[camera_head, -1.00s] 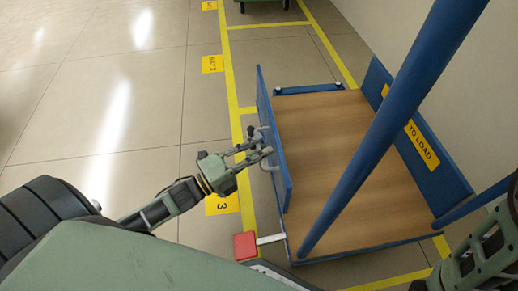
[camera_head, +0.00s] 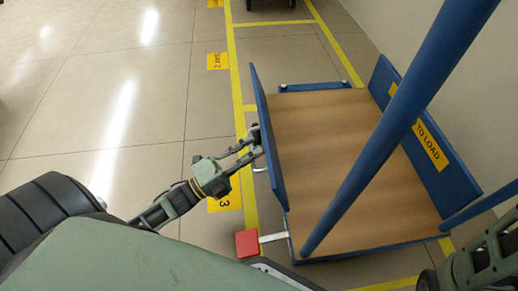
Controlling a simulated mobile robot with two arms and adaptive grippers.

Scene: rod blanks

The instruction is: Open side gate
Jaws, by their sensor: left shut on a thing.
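The side gate (camera_head: 268,130) is a blue panel along the left edge of the cart's wooden bed (camera_head: 335,125). It stands up steeply, its far end a little out from the bed. My left gripper (camera_head: 256,143) is at the gate's outer face, shut on the gate handle. A short pale piece of the handle (camera_head: 260,170) shows just below the fingers; the rest is hidden by the fingers and panel. Of my right arm only links show at the lower right; its gripper is not in view.
A thick blue bar (camera_head: 390,140) crosses above the bed. A blue panel (camera_head: 422,125) with a yellow "TO LOAD" label stands along the right side, near the wall. A red pedal (camera_head: 248,243) sticks out at the near left corner. The floor (camera_head: 150,120) on the left is clear.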

